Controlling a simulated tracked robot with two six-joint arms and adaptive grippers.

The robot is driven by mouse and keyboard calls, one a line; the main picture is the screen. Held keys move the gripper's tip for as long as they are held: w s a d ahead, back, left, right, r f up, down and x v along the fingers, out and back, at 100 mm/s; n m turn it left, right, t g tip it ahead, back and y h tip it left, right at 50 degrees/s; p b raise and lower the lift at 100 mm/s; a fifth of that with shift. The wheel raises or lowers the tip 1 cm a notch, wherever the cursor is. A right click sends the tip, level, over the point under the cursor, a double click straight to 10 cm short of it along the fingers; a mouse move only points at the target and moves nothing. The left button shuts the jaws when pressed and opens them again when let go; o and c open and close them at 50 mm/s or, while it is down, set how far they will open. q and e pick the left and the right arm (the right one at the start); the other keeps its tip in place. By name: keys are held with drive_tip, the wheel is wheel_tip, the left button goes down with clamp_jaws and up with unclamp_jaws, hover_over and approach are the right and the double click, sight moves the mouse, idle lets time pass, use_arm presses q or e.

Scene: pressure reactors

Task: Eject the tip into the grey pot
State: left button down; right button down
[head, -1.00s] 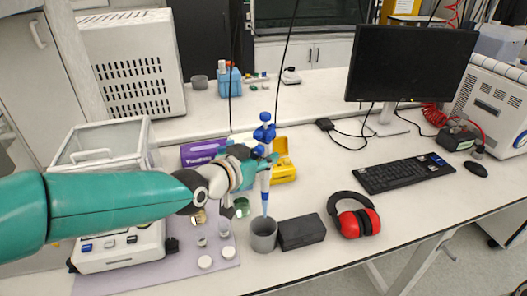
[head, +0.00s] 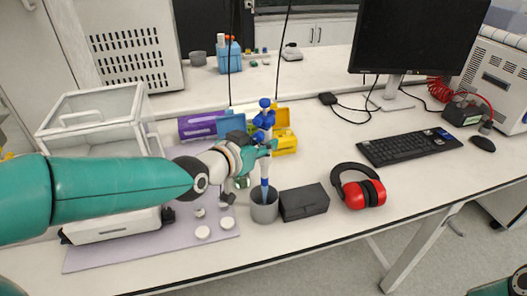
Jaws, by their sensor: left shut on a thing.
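My left gripper (head: 262,152) reaches in from the left and is shut on a blue and white pipette (head: 264,120). The pipette is upright, with its blue plunger end above the gripper. Its blue lower end (head: 265,188) points down at the mouth of the grey pot (head: 264,212). The lowest end of the tip is hidden by the pot's rim or inside it. The grey pot stands on the table near the front edge. My right gripper is not in view; a dark and teal part at the bottom right corner may be my right arm.
A dark box (head: 304,202) stands right beside the pot, with red ear defenders (head: 360,190) further right. A yellow box (head: 285,142) and a purple box (head: 198,125) are behind the gripper. White lids (head: 203,232) lie on the mat left of the pot. A keyboard (head: 410,147) lies right.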

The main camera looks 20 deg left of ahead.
sight(262, 110)
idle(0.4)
use_arm(q)
wheel_tip(262, 110, up, 9)
drive_tip(key=p, duration=0.6)
drive_tip(key=shift+f, duration=0.3)
